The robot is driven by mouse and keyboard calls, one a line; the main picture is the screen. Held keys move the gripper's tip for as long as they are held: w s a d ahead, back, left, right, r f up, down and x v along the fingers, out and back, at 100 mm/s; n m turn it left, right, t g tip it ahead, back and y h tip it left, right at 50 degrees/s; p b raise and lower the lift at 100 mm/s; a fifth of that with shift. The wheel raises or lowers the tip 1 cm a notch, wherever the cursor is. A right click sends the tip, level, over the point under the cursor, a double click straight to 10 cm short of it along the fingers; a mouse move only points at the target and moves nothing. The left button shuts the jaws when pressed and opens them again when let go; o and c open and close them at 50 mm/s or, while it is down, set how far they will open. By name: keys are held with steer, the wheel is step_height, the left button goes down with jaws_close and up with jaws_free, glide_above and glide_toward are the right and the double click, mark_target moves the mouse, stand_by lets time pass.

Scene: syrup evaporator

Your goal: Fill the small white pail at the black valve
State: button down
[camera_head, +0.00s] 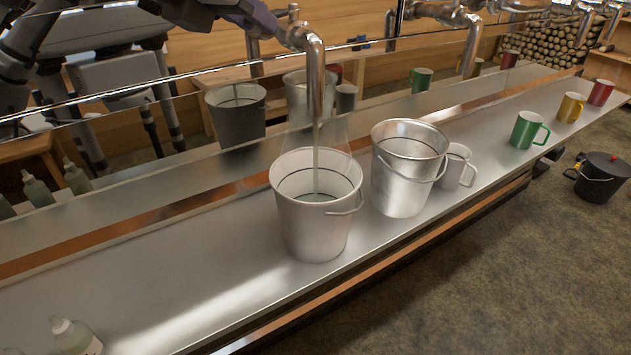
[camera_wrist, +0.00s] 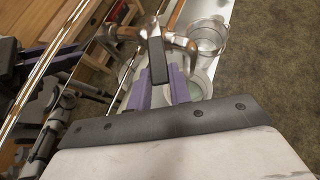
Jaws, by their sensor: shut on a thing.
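The small white pail (camera_head: 304,232) stands upright on the metal counter under the spout (camera_head: 317,85). A thin stream runs from the spout into it. The liquid surface (camera_head: 305,196) inside lies below a dark line that rings the inner wall. The pail's wire handle hangs down on its right side. My gripper (camera_head: 283,28) is at the top, beside the spout. In the wrist view, the purple fingers of my gripper (camera_wrist: 160,82) are shut on the black valve handle (camera_wrist: 157,60). The pail is mostly hidden behind the fingers there.
A metal pail (camera_head: 400,185) stands close to the right of the white pail, with a white mug (camera_head: 456,168) beside it. Green (camera_head: 525,131), yellow (camera_head: 570,108) and red (camera_head: 600,93) mugs stand farther right. A bottle (camera_head: 75,338) is at front left. The counter between is bare.

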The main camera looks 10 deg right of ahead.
steer(key=shift+w+a+m+g+h+p, duration=0.35)
steer(key=shift+a+m+g+h, duration=0.05)
steer(key=shift+m, duration=0.2)
steer(key=shift+w+a+m+g+h+p, duration=0.45)
steer(key=shift+m+g+p, duration=0.2)
steer(key=shift+p, duration=0.25)
steer(key=shift+w+a+m+g+h+p, duration=0.3)
steer(key=shift+w+m+g+p, duration=0.25)
steer(key=shift+m+p, duration=0.25)
steer(key=shift+r, duration=0.1)
